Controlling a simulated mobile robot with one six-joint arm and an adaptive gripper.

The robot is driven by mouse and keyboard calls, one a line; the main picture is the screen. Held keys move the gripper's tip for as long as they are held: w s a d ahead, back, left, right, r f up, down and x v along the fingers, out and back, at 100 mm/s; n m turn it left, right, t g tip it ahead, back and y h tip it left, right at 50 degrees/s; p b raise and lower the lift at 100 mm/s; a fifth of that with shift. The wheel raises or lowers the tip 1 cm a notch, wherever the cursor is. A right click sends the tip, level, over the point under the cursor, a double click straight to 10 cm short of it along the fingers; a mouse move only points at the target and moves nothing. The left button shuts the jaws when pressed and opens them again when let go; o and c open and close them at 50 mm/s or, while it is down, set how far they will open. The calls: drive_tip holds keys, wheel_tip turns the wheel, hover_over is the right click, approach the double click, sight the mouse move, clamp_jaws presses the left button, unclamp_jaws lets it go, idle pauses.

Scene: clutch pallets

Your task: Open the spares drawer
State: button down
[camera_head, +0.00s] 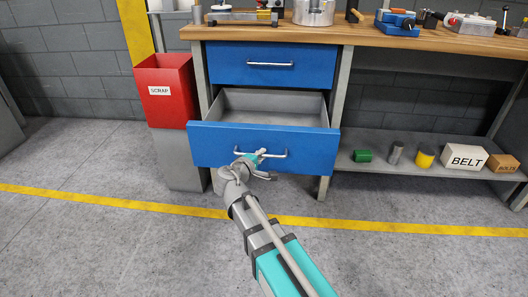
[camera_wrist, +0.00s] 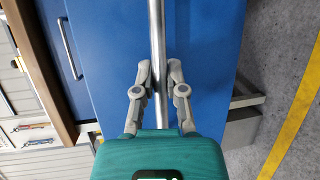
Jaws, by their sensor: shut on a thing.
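The lower blue drawer (camera_head: 225,150) under the workbench is pulled well out, and its grey inside looks empty. My gripper (camera_head: 256,158) is at its front, shut on the silver bar handle (camera_head: 278,155). In the wrist view both fingers (camera_wrist: 158,88) close around the handle bar (camera_wrist: 157,30), in front of the blue drawer front (camera_wrist: 215,60). The upper blue drawer (camera_head: 225,65) is closed, with its own silver handle (camera_head: 270,64). No label shows on either drawer, so I cannot tell from writing which holds spares.
A red scrap bin (camera_head: 166,105) stands just left of the drawers. A low grey shelf (camera_head: 400,170) at the right bears a green cylinder (camera_head: 362,156), a yellow cylinder (camera_head: 425,157) and a belt box (camera_head: 463,160). Tools lie on the wooden benchtop (camera_head: 380,38). The floor in front is clear.

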idle(0.3)
drive_tip(key=c, duration=0.7)
unclamp_jaws()
drive_tip(key=shift+s, duration=0.15)
